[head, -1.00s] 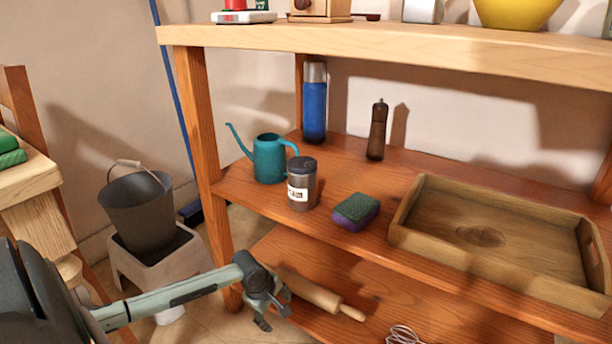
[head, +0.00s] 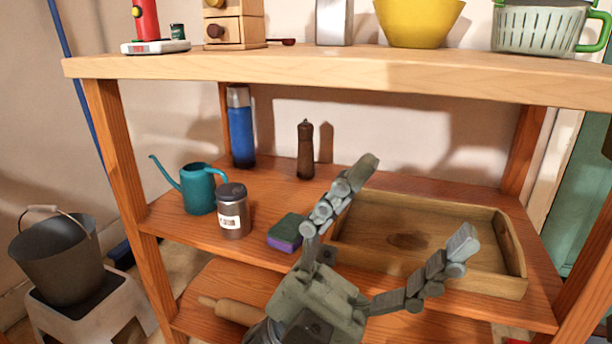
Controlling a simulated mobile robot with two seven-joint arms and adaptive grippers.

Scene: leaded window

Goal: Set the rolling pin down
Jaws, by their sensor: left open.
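The wooden rolling pin (head: 232,311) lies on the lower shelf (head: 207,281) of the orange-brown rack. Its left handle and part of its body show; its right end is hidden behind my left gripper. My left gripper (head: 415,204) is large in the foreground, its two jointed fingers spread wide and empty. It is apart from the pin, above and to its right, and in the picture it overlaps the wooden tray on the middle shelf. My right gripper is not in view.
The middle shelf holds a teal watering can (head: 199,189), a labelled jar (head: 232,211), a sponge (head: 285,233), a blue bottle (head: 240,128), a pepper mill (head: 305,150) and a wooden tray (head: 515,238). A yellow bowl (head: 419,22) stands on top. A bucket (head: 60,254) is at left.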

